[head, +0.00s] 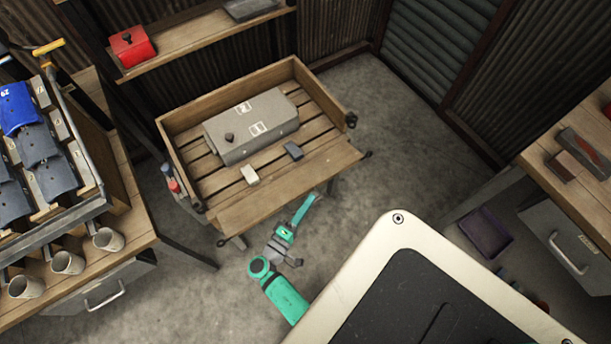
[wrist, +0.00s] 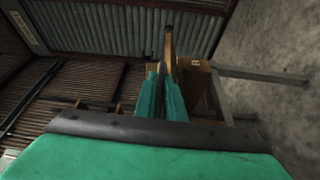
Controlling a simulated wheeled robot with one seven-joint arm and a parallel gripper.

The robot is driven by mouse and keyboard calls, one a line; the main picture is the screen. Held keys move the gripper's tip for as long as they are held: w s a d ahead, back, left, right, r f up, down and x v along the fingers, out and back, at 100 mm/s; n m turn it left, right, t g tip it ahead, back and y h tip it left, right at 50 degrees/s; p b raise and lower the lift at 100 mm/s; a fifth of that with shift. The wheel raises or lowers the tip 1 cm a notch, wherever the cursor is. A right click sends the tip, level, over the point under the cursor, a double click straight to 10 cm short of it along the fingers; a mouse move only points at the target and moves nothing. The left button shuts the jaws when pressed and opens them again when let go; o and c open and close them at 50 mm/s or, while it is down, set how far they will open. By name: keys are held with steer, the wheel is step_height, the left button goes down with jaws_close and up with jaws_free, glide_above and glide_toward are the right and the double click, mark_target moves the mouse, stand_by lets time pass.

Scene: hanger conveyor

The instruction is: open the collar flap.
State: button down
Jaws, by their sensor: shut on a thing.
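The wooden collar (head: 172,150) is a slatted-floor crate on legs in the middle of the head view. Its front flap (head: 290,187) leans outward and down, away from the open front side; the exact angle is hard to tell. In the wrist view the flap (wrist: 168,45) shows nearly edge-on as a narrow wooden strip. My gripper (head: 316,197) is at the flap's outer edge, right of its middle. In the wrist view my teal fingers (wrist: 162,85) are closed on that edge. The contact itself is partly hidden.
A bench with cups (head: 67,263) stands left, another bench (head: 545,150) right. The floor (head: 390,130) right of the collar is clear.

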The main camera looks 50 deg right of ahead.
stand_by(0.4)
steer(key=c, duration=1.8)
jaws_free()
steer(key=shift+c, duration=0.2)
steer(key=s+a, duration=0.1)
steer(key=a, duration=0.9)
steer(key=shift+s+a+f, duration=0.15)
steer(key=shift+a+f, duration=0.05)
steer(key=shift+a, duration=0.15)
